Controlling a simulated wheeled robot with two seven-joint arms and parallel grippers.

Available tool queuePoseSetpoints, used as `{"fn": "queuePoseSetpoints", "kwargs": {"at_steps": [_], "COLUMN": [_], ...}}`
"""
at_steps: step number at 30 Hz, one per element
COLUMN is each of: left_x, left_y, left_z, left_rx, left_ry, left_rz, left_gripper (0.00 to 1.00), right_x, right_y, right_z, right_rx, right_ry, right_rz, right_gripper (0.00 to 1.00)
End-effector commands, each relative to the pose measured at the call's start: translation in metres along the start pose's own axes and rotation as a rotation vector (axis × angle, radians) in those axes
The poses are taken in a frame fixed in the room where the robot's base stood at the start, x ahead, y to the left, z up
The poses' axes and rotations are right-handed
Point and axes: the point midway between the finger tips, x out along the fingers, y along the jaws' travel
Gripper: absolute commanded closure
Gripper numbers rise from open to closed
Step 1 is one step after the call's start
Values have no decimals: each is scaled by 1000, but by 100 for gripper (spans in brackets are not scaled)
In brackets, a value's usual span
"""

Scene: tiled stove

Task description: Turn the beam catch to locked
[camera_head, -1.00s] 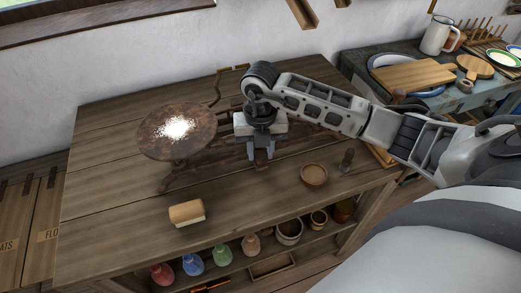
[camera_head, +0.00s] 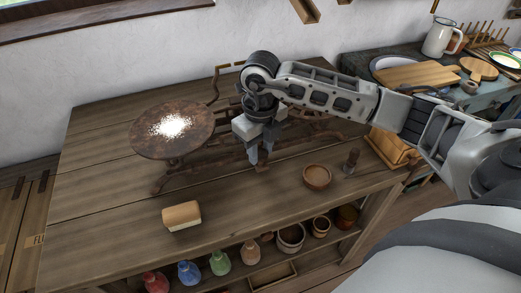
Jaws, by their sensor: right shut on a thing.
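An old rusty balance stands on the wooden table, with a round pan (camera_head: 172,130) at its left holding a patch of white powder. Its dark beam and frame (camera_head: 222,158) run right, behind my right gripper. My right gripper (camera_head: 259,158) points down at the front of the beam, its fingers closed around a small part. That part seems to be the beam catch; it is mostly hidden by the fingers, so its setting cannot be read. A small foot of metal shows just below the fingertips. My left gripper is not in view.
A tan block (camera_head: 182,216) lies at the front of the table (camera_head: 110,195). A small wooden bowl (camera_head: 317,177) and a dark peg-like object (camera_head: 350,161) stand right of the gripper. Pots and coloured bottles fill the shelf below. A side table (camera_head: 392,66) stands behind right.

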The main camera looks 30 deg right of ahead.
Motion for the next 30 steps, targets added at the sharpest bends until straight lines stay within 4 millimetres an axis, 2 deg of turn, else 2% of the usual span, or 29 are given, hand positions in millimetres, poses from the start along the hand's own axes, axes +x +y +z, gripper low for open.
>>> {"fn": "queuePoseSetpoints", "kwargs": {"at_steps": [14,15,17,26,30], "left_x": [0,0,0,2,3], "left_y": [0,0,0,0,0], "left_z": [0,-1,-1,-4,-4], "left_rx": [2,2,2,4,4], "left_ry": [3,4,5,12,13], "left_rz": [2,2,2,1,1], "left_gripper": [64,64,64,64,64], "right_x": [-2,-2,-2,-2,-13], "right_y": [-1,-1,-1,0,0], "right_z": [1,1,1,1,2], "right_rx": [-16,-15,-15,-15,-15], "right_ry": [-4,-4,-4,-2,-6], "right_rz": [-1,-1,-1,-1,0], "right_gripper": [92,64,48,48,48]}}
